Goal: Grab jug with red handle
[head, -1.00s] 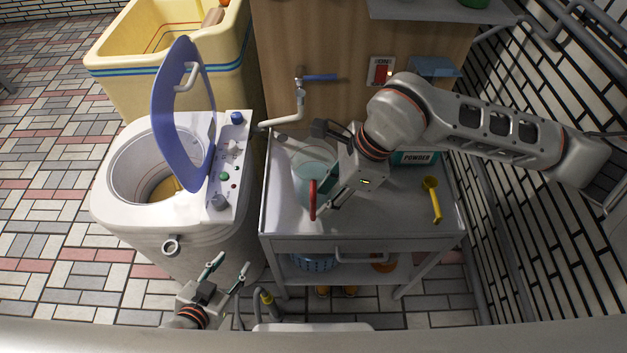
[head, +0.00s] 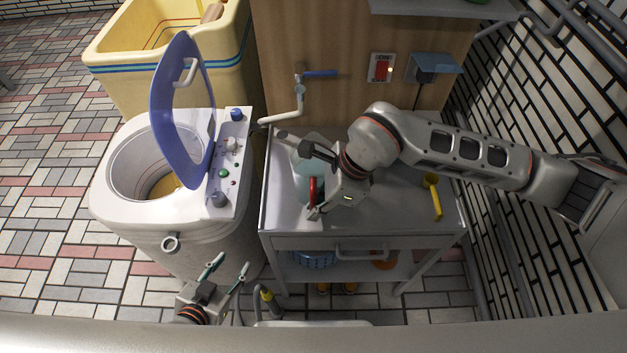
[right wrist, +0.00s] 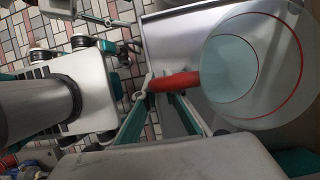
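The jug (head: 308,170) is pale and translucent with a red handle (head: 313,190). It stands on the left part of the grey metal cart. In the right wrist view the jug's round red rim (right wrist: 292,100) and red handle (right wrist: 177,82) show close up. My right gripper (head: 318,208) is at the handle, partly hiding the jug in the head view. In the right wrist view its green fingers (right wrist: 160,95) are spread apart near the handle's outer end; I cannot tell whether they touch it. My left gripper (head: 228,268) is open and empty, low in front of the washing machine.
A yellow scoop (head: 432,194) lies on the cart's right side (head: 400,215). A tap (head: 299,95) is on the wooden panel behind. The washing machine (head: 170,215), its blue lid raised, stands left of the cart. A blue basket (head: 310,260) is on the lower shelf.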

